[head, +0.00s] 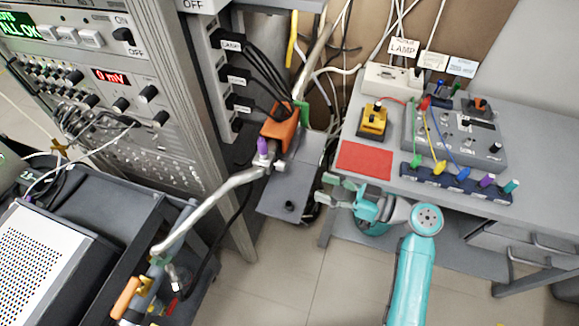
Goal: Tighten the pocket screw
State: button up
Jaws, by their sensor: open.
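My gripper (327,188), teal with grey-green fingers, is open and empty. It is in front of the grey bench's left front edge, pointing left. No part is labelled as the pocket screw, and I cannot tell for sure which one it is. A small black knob (289,207) stands on a grey plate (268,201) to the left of my gripper, apart from the fingers. Above the plate, an orange block (279,128) with a purple-topped fitting (262,147) sits where a silver pipe (215,203) ends. How far any screw is turned does not show.
The grey bench (540,170) at right holds a red mat (364,160), a yellow-and-black device (373,121) and a grey box (455,130) with coloured plugs. An instrument rack (150,45) and a dark cart (115,205) stand at left. Floor (290,275) between is clear.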

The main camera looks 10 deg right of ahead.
aim_at(290, 175)
jog(key=w+a+r, duration=0.1)
jog(key=a, duration=0.2)
jog(key=w+a+r+n+g+y, duration=0.1)
jog(key=w+a, duration=0.1)
jog(key=a, duration=0.1)
jog(key=w+a+r+n, duration=0.1)
jog(key=w+a, duration=0.1)
jog(key=a, duration=0.1)
dwell(0.4)
grip_shut()
